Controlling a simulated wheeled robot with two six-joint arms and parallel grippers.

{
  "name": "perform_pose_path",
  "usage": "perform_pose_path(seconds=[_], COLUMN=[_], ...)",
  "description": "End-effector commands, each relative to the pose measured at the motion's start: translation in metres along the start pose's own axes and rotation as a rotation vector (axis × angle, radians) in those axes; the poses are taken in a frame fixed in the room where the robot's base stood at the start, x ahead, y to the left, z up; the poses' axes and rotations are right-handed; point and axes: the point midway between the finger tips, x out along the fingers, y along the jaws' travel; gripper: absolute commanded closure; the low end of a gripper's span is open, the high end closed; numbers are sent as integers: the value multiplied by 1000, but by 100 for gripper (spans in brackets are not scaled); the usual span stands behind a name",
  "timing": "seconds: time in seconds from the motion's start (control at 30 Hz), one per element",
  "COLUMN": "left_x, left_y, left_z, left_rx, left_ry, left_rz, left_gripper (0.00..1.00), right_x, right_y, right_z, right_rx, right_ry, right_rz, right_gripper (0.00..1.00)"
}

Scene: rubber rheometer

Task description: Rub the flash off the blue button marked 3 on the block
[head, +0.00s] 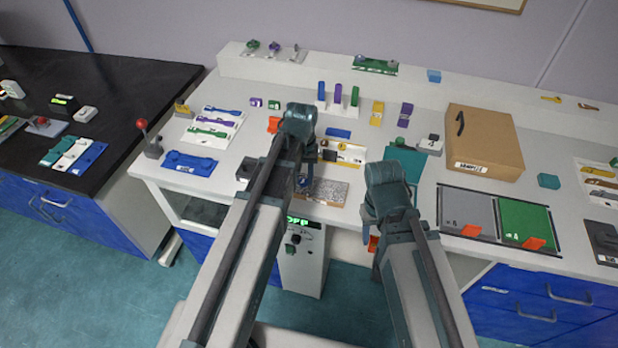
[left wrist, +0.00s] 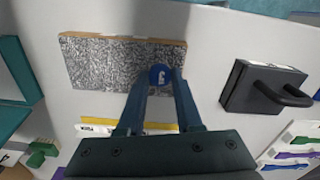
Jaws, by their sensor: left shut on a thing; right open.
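The blue button (left wrist: 160,75) is a small round disc with a pale mark that looks like a 3. It sits between the fingertips of my left gripper (left wrist: 162,80), which is shut on it. The block (left wrist: 105,62) is a flat speckled grey slab with tan edges; it also shows in the head view (head: 328,192). The button is over the right part of the block in the left wrist view; I cannot tell whether it touches. In the head view my left gripper (head: 303,183) is over the block's left end. My right gripper is hidden behind its own arm.
A black box with a handle (left wrist: 264,88) stands near the block. A pale holder with a yellow edge (left wrist: 110,124) is on the block's other side. A teal mat (head: 405,162), a large brown box (head: 483,140) and grey and green mats (head: 467,210) lie to the right.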

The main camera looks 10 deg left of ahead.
Motion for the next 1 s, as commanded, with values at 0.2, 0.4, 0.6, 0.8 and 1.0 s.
perform_pose_path(seconds=[0.2,0.4,0.6,0.8,1.0], left_x=[1,-8,-28,-48,-66], left_y=[-5,-4,-3,-2,-2], left_z=[-1,-1,0,0,0], left_rx=[-4,-4,-3,-2,-2], left_ry=[2,1,1,1,1], left_rz=[-11,-10,-8,-6,-6], left_gripper=[100,100,100,100,100], right_x=[1,-8,-28,-47,-66], right_y=[0,1,3,4,6], right_z=[0,0,2,3,4], right_rx=[0,0,0,0,0], right_ry=[0,0,0,0,0], right_rz=[0,0,0,0,0], right_gripper=[50,50,50,50,50])
